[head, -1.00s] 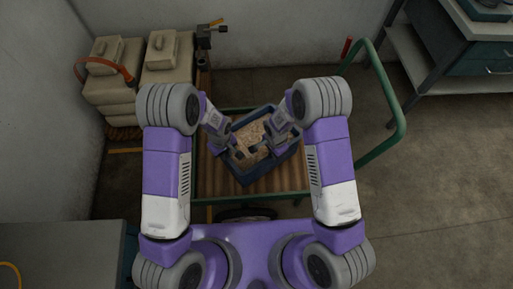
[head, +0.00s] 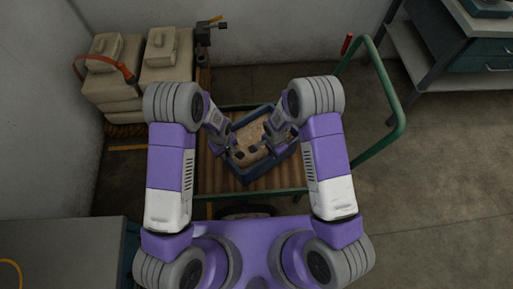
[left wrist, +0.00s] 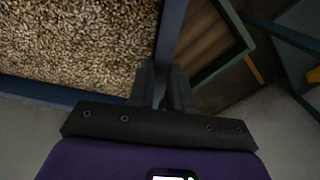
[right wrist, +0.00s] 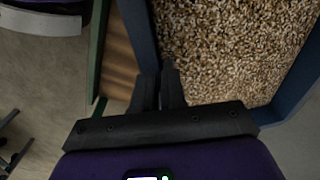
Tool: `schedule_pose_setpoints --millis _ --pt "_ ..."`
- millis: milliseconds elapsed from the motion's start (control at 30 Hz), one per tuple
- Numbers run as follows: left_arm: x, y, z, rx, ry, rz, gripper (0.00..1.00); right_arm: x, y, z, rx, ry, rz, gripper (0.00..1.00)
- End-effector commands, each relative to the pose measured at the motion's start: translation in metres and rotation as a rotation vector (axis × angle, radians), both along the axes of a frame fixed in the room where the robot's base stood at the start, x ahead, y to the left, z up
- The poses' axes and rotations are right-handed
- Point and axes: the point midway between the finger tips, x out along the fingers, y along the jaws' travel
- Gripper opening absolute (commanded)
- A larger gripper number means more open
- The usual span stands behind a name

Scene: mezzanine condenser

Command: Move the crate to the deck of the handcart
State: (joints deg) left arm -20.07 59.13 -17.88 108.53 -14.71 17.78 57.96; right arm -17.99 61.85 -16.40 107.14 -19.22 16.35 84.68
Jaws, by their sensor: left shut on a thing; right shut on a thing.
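The blue crate (head: 270,167) is filled with light brown grain-like pieces and is over the brown slatted deck (head: 210,178) of the green-framed handcart (head: 398,110). I cannot tell whether its bottom touches the deck. My left gripper (head: 231,147) is shut on its left wall, and my right gripper (head: 268,141) on its right side. In the left wrist view the fingers (left wrist: 160,80) grip the crate wall (left wrist: 172,30) near a corner. In the right wrist view the fingers (right wrist: 159,85) pinch the crate wall (right wrist: 140,35). The crate's underside is hidden.
Beige stacked containers (head: 160,75) with an orange hose stand behind the cart at left. A grey bench (head: 60,250) is at lower left. A shelf unit with drawers (head: 480,65) is at upper right. Open floor lies right of the cart.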

Motion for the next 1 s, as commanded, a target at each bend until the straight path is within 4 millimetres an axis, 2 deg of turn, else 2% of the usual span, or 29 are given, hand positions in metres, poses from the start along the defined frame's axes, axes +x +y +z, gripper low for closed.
schedule_pose_setpoints --millis 300,333,500,1000 --pt "0.001 0.002 -0.013 0.002 -0.002 0.001 0.0 0.004 -0.001 -0.011 -0.001 -0.01 0.0 0.0" --pt "-0.001 0.003 -0.014 0.004 0.001 0.001 0.22 0.002 -0.002 -0.012 -0.003 -0.005 -0.001 0.14" --pt "0.0 0.002 -0.013 0.003 0.002 0.001 0.45 0.002 -0.001 -0.012 -0.001 -0.004 0.0 0.36" --pt "0.0 0.0 -0.011 0.001 -0.001 0.001 0.45 0.0 0.0 -0.013 -0.001 -0.001 0.0 0.36"
